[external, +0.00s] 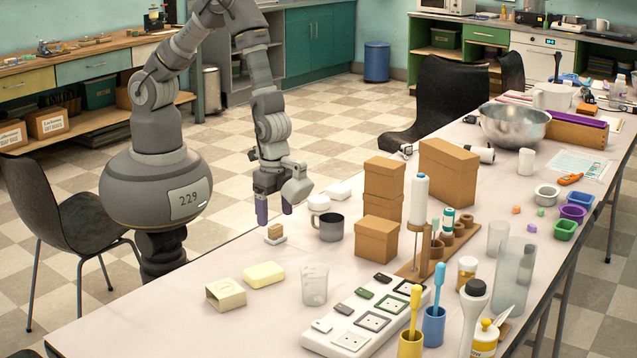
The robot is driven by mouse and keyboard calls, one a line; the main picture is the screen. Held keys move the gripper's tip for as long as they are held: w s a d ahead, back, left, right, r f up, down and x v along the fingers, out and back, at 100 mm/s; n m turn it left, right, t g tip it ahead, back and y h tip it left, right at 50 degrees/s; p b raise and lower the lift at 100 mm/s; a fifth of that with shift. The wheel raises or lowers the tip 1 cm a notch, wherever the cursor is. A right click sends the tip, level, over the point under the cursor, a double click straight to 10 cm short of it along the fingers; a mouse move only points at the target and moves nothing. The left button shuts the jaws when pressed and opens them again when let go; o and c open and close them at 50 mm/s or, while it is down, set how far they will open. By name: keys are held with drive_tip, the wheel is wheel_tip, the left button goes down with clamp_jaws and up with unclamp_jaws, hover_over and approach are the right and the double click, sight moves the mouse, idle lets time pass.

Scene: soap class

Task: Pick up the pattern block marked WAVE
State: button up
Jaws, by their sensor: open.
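My gripper (274,207) is open, its purple fingertips pointing down above the near left part of the table. A long white board (312,340) at the front holds several small grey, dark and green pieces and square frames. None shows a readable WAVE mark, so I cannot tell which block is the one named.
Stacked cardboard boxes (376,240) rise behind the board. The left front tabletop is clear.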

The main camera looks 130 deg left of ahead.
sight(275, 226)
drive_tip(key=f+b, duration=0.1)
drive_tip(key=f, duration=0.1)
drive_tip(key=f+b, duration=0.1)
drive_tip(key=f, duration=0.2)
drive_tip(key=shift+s+a+f+b, duration=0.1)
drive_tip(key=shift+s+a+b, duration=0.1)
drive_tip(key=shift+b, duration=0.15)
drive_tip(key=shift+c, duration=0.6)
drive_tip(key=c, duration=1)
drive_tip(key=shift+r, duration=0.2)
